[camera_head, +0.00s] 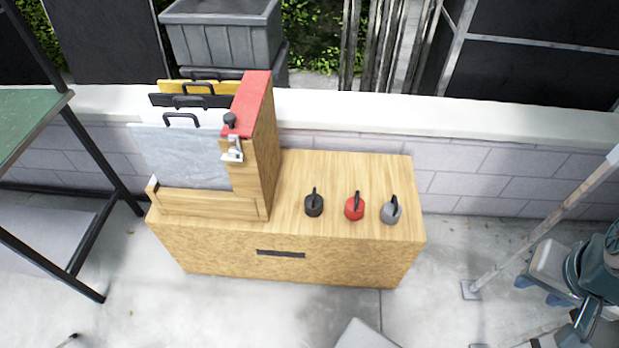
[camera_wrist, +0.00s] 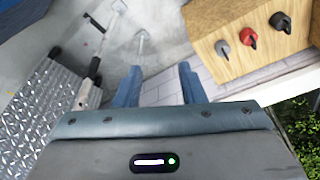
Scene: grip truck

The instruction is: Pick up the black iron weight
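The black iron weight (camera_head: 314,206) stands on the wooden box top (camera_head: 290,168), leftmost of three kettlebell-like weights, with its handle up. In the wrist view the black weight (camera_wrist: 281,22) is at the upper right, the farthest of the three from my fingers. My gripper (camera_wrist: 159,74) has two blue fingers spread apart with nothing between them. In the head view my gripper (camera_head: 540,285) is at the lower right, well to the right of the box and apart from it.
The red weight (camera_head: 354,208) and the grey weight (camera_head: 390,211) stand to the right of the black one. A red-topped wooden rack (camera_head: 262,125) with several plates rises at its left. A low wall (camera_head: 470,185) runs behind. A pole (camera_head: 540,225) stands between box and gripper in the head view.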

